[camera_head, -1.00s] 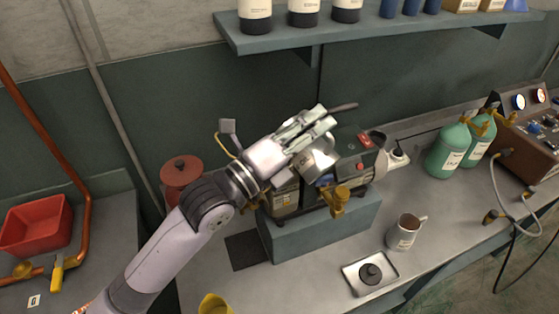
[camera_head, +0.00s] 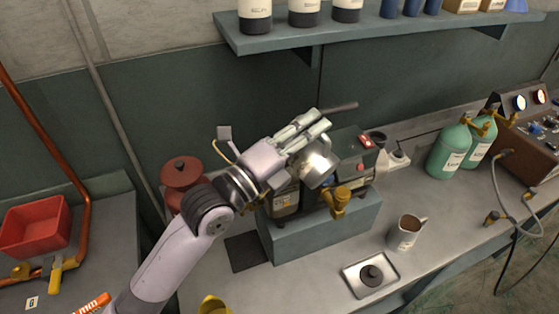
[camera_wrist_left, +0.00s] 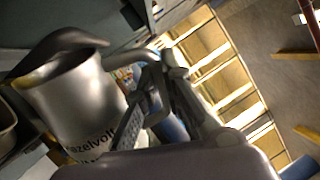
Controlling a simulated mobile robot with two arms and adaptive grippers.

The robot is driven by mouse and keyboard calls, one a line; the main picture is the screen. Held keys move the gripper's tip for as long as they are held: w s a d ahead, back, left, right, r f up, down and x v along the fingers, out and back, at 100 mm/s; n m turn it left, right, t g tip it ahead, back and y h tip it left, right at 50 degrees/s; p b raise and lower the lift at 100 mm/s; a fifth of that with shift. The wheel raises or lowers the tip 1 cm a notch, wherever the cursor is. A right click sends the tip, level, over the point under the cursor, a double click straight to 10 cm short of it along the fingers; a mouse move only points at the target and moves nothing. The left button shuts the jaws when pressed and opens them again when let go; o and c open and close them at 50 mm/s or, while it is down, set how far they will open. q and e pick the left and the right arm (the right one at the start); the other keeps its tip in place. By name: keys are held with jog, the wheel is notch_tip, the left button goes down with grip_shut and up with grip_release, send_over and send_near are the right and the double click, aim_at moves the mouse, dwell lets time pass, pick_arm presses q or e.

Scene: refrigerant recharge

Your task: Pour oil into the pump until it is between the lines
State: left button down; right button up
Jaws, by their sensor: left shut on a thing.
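My left gripper (camera_head: 308,130) is shut on the handle of a silver metal jug (camera_head: 318,166). It holds the jug above the left part of the pump (camera_head: 350,150), a dark green and black machine with red parts and a brass fitting (camera_head: 340,198). In the head view the jug looks tilted, but its mouth and any oil stream cannot be made out. In the left wrist view the jug (camera_wrist_left: 75,98) shows its spout at the upper left and dark lettering on its side. The pump's level lines cannot be read. My right gripper is not in view.
The pump stands on a grey-blue block (camera_head: 320,232) on the bench. Green bottles (camera_head: 448,150) stand right, a red can (camera_head: 181,175) left. A shelf (camera_head: 400,28) hangs above.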

aim_at(327, 141)
pick_arm(q)
jog(key=shift+s+d+r, duration=0.1)
jog(key=shift+d+r, duration=0.05)
jog(key=shift+w+a+r+n+p, duration=0.35)
jog(key=shift+n+p, duration=0.15)
jog(key=shift+n, duration=0.4)
dwell(2.5)
jog(key=shift+s+d+f+m+b, duration=0.3)
jog(key=shift+f+m+b, duration=0.1)
jog(key=shift+m+b, duration=0.1)
jog(key=shift+s+d+f+m+b, duration=0.25)
jog(key=shift+f+m+b, duration=0.15)
jog(key=shift+m+b, duration=0.1)
jog(key=r, duration=0.1)
jog(key=r+m+p, duration=0.2)
jog(key=shift+s+d+g, duration=0.3)
jog(key=shift+s+d, duration=0.05)
jog(key=shift+s, duration=0.05)
jog(key=shift+d+f+m+h, duration=0.2)
jog(key=shift+f+m+h, duration=0.1)
jog(key=shift+m, duration=0.1)
jog(key=shift+a, duration=0.1)
jog(key=shift+s, duration=0.1)
jog(key=shift+s+d+m+g, duration=0.2)
jog(key=shift+m+g, duration=0.1)
jog(key=shift+m, duration=0.3)
jog(key=shift+s+d+m+g, duration=0.2)
jog(key=shift+m+g, duration=0.1)
jog(key=shift+m, duration=0.3)
jog(key=shift+d, duration=0.1)
